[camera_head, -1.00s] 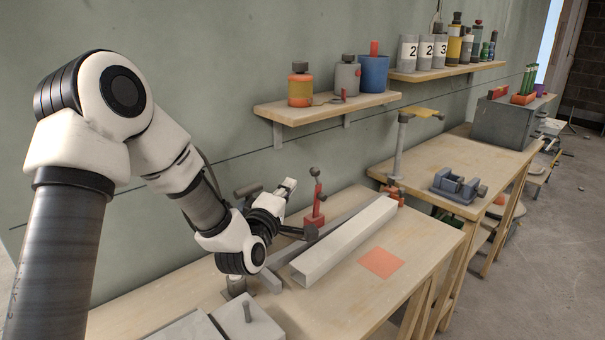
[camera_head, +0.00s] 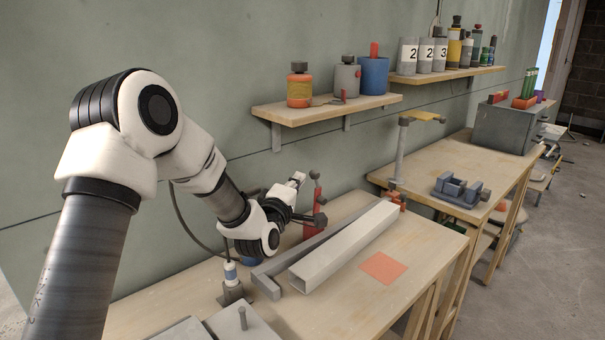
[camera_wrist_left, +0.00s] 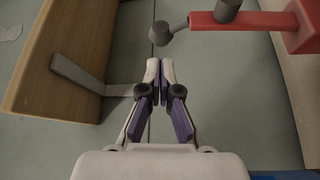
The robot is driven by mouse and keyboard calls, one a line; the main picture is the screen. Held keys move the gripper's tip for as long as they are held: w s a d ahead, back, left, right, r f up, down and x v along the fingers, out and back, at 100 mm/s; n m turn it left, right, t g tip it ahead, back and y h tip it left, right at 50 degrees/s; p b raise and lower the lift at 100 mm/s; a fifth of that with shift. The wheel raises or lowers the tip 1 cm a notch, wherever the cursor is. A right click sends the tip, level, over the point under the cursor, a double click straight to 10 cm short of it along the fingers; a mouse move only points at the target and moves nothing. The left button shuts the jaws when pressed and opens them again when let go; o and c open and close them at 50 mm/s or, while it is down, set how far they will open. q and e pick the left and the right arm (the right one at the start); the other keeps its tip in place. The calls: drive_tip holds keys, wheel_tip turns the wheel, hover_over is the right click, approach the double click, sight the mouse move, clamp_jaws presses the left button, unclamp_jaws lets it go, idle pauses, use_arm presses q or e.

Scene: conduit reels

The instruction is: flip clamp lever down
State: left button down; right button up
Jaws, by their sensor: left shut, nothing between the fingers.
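The red clamp (camera_head: 319,204) stands at the back of the near bench, against the wall side. Its upper part points up and ends in a dark knob (camera_head: 314,174). In the left wrist view, the red clamp body (camera_wrist_left: 262,20) crosses the upper right, with a grey round knob (camera_wrist_left: 159,36) on a short rod. My left gripper (camera_head: 299,178) is just left of the clamp's upper part, fingers pointing up and right. In the left wrist view its fingers (camera_wrist_left: 159,70) are shut and empty, apart from the knob. My right gripper is out of view.
A pale square tube (camera_head: 345,246) and a grey rail (camera_head: 310,240) lie on the bench beside the clamp. A wooden wall shelf (camera_head: 330,106) with bottles hangs above; its edge (camera_wrist_left: 40,60) and bracket show in the wrist view. An orange square (camera_head: 383,267) marks bare bench.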

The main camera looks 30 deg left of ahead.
use_arm(q)
drive_tip(key=w, duration=0.3)
drive_tip(key=shift+w+a+r, duration=0.15)
drive_tip(key=shift+w+a, duration=0.15)
drive_tip(key=shift+w, duration=0.1)
